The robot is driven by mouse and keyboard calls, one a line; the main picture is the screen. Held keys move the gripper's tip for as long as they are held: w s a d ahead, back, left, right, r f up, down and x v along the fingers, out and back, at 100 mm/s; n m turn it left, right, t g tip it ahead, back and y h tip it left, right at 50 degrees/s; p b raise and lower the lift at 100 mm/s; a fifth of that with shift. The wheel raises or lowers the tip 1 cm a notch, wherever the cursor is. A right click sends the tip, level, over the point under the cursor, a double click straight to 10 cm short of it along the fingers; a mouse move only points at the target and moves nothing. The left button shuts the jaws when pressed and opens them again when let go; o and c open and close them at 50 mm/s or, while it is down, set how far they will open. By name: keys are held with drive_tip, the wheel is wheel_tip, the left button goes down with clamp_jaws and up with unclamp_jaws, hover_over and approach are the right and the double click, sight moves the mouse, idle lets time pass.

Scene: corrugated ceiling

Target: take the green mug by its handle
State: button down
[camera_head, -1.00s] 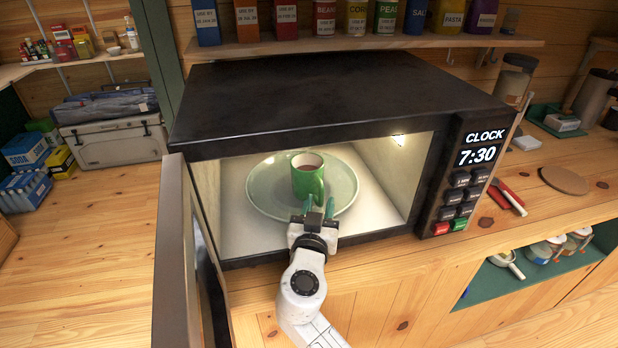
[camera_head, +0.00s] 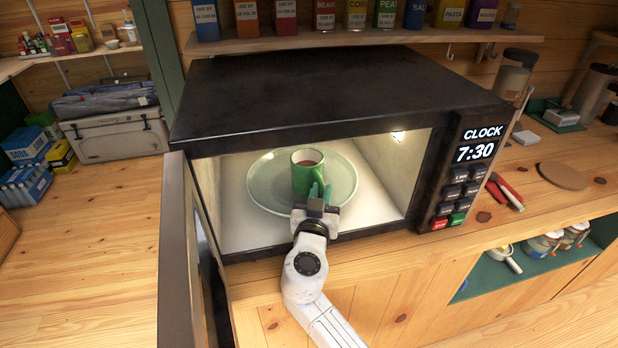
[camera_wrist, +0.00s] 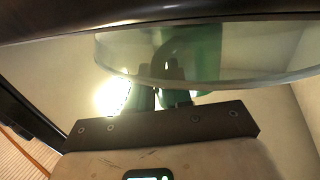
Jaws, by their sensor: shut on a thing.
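The green mug (camera_head: 305,172) stands upright on a pale green glass plate (camera_head: 262,190) inside the open, lit microwave (camera_head: 310,95). It holds a brown drink. My gripper (camera_head: 319,189) reaches in through the opening from the front, and its green fingertips are shut at the near side of the mug, where the handle is. The fingers largely hide the handle. In the wrist view, the fingers (camera_wrist: 165,98) reach towards the plate's rim (camera_wrist: 215,86), with the blurred green mug (camera_wrist: 195,52) behind it.
The microwave's walls and roof enclose the plate. A control panel (camera_head: 467,178) is on the right. Red-handled tools (camera_head: 508,192) and a round board (camera_head: 563,176) lie on the counter.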

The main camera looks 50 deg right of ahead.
drive_tip(key=shift+r, duration=0.15)
idle(0.5)
drive_tip(key=shift+s+a+r+b, duration=0.15)
drive_tip(key=shift+r+b, duration=0.1)
drive_tip(key=shift+b, duration=0.2)
wheel_tip(320, 180, up, 11)
drive_tip(key=shift+f, duration=0.1)
drive_tip(key=s+a+b, duration=0.2)
drive_tip(key=s+a, duration=0.2)
drive_tip(key=s, duration=0.4)
drive_tip(key=s+a+b, duration=0.2)
drive_tip(key=s+a, duration=0.2)
drive_tip(key=s, duration=0.5)
drive_tip(key=shift+s+a+b, duration=0.2)
drive_tip(key=shift+a+b, duration=0.1)
drive_tip(key=shift+b, duration=0.1)
